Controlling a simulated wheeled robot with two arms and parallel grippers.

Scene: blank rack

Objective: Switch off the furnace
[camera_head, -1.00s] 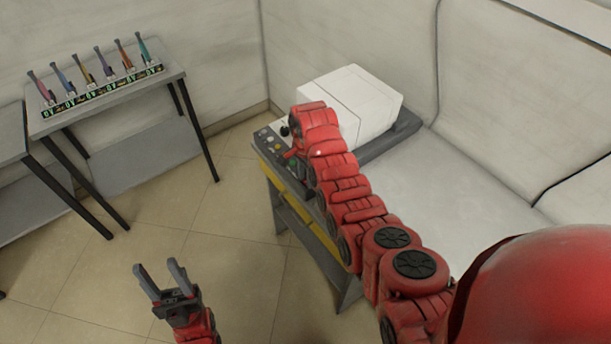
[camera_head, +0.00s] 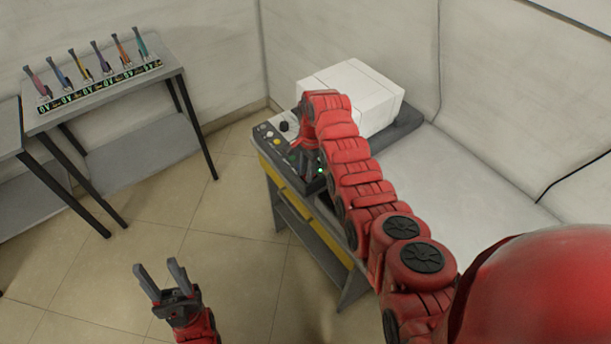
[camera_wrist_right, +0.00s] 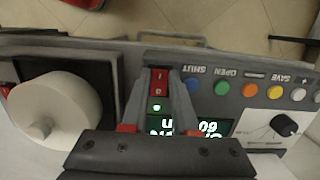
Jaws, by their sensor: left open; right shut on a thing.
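The furnace (camera_head: 368,95) is a white box on a dark grey base, on a bench. Its control panel (camera_head: 275,145) faces the near left side. In the right wrist view, a red rocker switch (camera_wrist_right: 159,83) sits on the panel, with a lit green lamp (camera_wrist_right: 157,107) and a lit display (camera_wrist_right: 195,127) beside it. My right gripper (camera_wrist_right: 162,75) has its fingers on both sides of the red switch, closed on it. In the head view, my right gripper (camera_head: 308,168) is at the panel, partly hidden by its arm. My left gripper (camera_head: 163,278) is open and empty over the floor.
Several coloured buttons (camera_wrist_right: 250,90) and a black knob (camera_wrist_right: 284,125) lie right of the switch in the wrist view; a white round plug (camera_wrist_right: 55,108) is at left. A side table (camera_head: 105,95) holds a rack of several coloured tools. The floor (camera_head: 220,240) between is clear.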

